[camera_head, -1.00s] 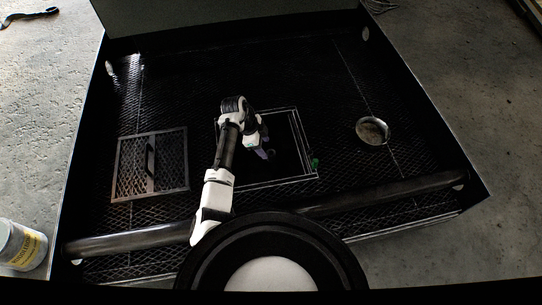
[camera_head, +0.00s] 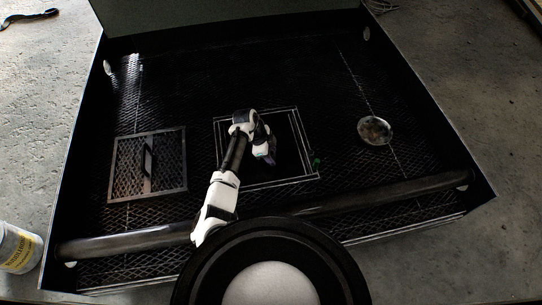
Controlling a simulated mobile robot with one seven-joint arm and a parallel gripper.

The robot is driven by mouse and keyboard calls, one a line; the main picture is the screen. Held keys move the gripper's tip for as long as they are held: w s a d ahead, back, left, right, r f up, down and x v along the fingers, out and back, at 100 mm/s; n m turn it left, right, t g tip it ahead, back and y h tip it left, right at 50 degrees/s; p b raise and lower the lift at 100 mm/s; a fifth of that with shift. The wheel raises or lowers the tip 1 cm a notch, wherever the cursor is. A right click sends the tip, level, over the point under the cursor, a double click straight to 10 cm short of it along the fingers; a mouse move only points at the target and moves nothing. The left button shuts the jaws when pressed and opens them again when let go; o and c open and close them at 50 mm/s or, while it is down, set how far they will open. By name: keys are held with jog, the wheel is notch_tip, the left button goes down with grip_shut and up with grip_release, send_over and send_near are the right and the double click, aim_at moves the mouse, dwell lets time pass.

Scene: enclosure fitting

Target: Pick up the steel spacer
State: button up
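My gripper (camera_head: 270,161) points down into a dark square opening (camera_head: 297,150) in the mesh floor, near the middle of the picture. Its fingers are tiny and dark, and I cannot tell whether they are open or shut. I cannot make out a steel spacer. The inside of the opening is nearly black, and my arm covers its left part.
A framed mesh panel with a handle (camera_head: 148,165) lies left of the opening. A small green thing (camera_head: 316,161) sits at its right edge. A round dish (camera_head: 375,131) is farther right. A thick bar (camera_head: 400,195) crosses in front. A labelled can (camera_head: 18,247) stands outside.

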jog(key=c, duration=0.9)
jog(key=shift+r, duration=0.1)
